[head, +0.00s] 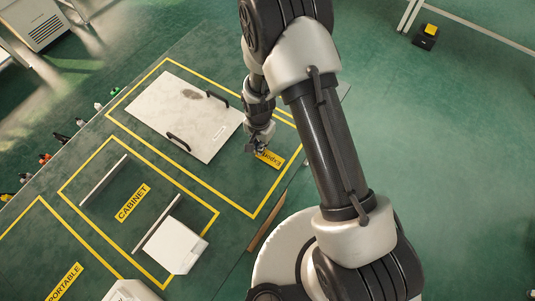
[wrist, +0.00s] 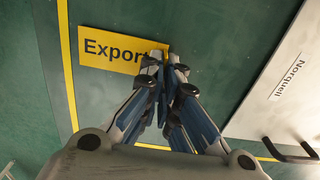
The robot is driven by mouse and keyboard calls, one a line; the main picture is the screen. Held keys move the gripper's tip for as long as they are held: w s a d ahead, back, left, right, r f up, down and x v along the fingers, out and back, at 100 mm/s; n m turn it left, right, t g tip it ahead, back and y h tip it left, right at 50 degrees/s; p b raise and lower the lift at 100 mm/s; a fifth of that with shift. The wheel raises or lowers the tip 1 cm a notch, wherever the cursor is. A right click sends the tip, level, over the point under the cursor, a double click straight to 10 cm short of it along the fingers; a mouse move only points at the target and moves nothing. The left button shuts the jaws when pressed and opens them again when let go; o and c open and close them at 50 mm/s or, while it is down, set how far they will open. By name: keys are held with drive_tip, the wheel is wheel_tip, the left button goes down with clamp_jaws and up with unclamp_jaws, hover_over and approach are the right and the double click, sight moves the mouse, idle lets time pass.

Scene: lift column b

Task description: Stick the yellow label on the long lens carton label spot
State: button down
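A yellow label with the black word Export (wrist: 107,48) lies flat or nearly flat over the green floor in the wrist view. It also shows in the head view (head: 273,160), upside down, beside my gripper. My gripper (wrist: 167,62) points down, its fingertips covering the right end of this label. The tips are close together; I cannot tell whether they grip it or only overlap it. In the head view my gripper (head: 261,148) is small. I cannot make out a long lens carton or its label spot in either view.
A pale panel (head: 185,115) with dark handles lies in a yellow-outlined area. It bears a tag reading Norquell (wrist: 289,77). A white box (head: 177,246) stands near the CABINET sign (head: 132,203). A yellow-topped black block (head: 428,36) sits far right. Floor right of my arm is clear.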

drive_tip(key=shift+r+p, duration=2.45)
drive_tip(key=shift+r, duration=1.45)
